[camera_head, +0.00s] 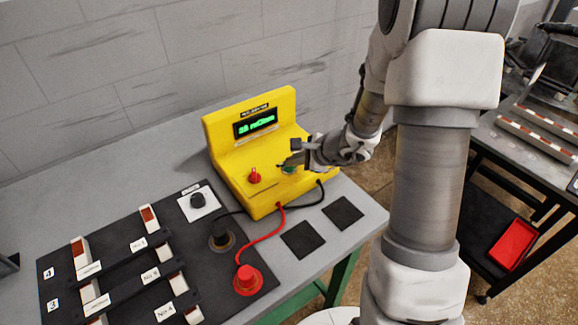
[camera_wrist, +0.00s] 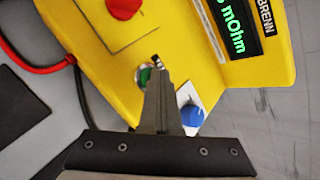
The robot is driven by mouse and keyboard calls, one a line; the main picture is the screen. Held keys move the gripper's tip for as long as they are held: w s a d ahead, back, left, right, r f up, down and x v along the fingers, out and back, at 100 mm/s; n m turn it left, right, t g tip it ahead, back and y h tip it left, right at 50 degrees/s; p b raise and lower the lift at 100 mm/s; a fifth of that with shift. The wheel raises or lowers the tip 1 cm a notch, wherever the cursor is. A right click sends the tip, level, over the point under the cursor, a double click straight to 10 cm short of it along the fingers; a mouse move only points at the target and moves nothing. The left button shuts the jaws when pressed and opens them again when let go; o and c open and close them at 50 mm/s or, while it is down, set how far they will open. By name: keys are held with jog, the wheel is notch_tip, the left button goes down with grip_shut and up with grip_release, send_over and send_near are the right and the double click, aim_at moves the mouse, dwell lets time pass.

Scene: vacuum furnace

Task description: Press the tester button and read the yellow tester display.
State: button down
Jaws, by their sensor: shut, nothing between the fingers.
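The yellow tester (camera_head: 226,148) stands on the grey table. Its dark display (camera_head: 255,123) is lit with green characters that look like "28 mOhm", but the digits are blurred. In the wrist view the display (camera_wrist: 232,28) clearly shows "mOhm", with the leading digits cut off. The green tester button (camera_head: 289,170) is on the sloped front panel; it also shows in the wrist view (camera_wrist: 146,76), partly hidden by the fingers. My gripper (camera_head: 284,161) is shut and empty, its fingertips at the button. I cannot tell whether they touch it.
A red knob (camera_head: 255,176) and a blue knob (camera_wrist: 192,116) flank the button. A red lead (camera_head: 266,237) and a black lead run from the tester to a red plug (camera_head: 247,280) and a dark plug (camera_head: 221,237). A black board with labelled parts lies left.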

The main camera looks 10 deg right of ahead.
aim_at(293, 169)
jog(key=shift+r+p, duration=0.45)
jog(key=shift+r, duration=0.3)
jog(key=shift+r, duration=0.1)
notch_tip(293, 169, up, 5)
jog(key=p, duration=0.3)
dwell(0.8)
